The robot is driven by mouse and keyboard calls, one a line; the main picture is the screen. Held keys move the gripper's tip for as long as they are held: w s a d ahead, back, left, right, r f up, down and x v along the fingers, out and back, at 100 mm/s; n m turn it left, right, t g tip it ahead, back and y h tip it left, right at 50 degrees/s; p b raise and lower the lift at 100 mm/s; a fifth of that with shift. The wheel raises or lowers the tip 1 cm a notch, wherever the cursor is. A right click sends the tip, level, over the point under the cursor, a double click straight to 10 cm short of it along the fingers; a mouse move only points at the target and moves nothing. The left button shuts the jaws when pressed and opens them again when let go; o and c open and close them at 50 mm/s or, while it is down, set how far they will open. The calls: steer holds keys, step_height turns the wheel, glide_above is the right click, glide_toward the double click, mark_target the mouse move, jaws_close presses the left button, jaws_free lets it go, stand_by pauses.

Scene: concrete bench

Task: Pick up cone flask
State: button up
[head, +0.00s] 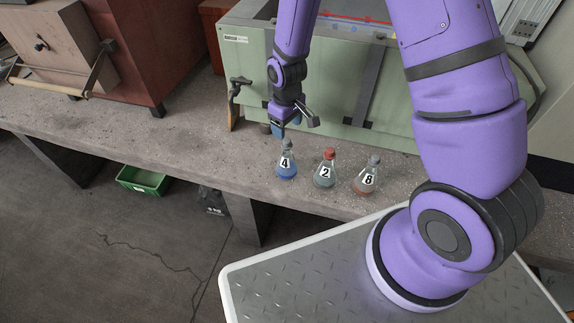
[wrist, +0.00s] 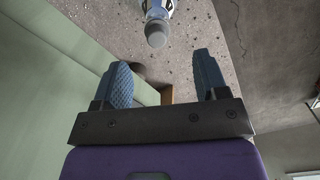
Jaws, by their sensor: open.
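Three cone flasks stand upright on the concrete bench (head: 218,163). The left flask (head: 286,167) has blue liquid, a label "4" and a grey stopper. The middle flask (head: 325,172) has a label "2" and a red stopper. A grey-stoppered flask (wrist: 156,33) shows just beyond the fingertips.
A pale green machine (head: 260,75) stands right behind the flasks. A wooden box (head: 60,40) and a red-brown cabinet (head: 135,45) are at the left. The bench between cabinet and flasks is mostly clear. A green crate (head: 143,181) is on the floor below.

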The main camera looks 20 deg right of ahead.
mark_target(287, 140)
step_height(287, 140, down, 5)
steer(key=shift+r, duration=0.15)
steer(key=shift+w+d+f, duration=0.1)
steer(key=shift+w+f, duration=0.05)
steer(key=shift+f, duration=1.2)
steer(key=shift+w+f, duration=0.15)
steer(key=shift+f, duration=1.15)
steer(key=shift+c, duration=0.5)
jaws_close()
steer(key=shift+r, duration=0.15)
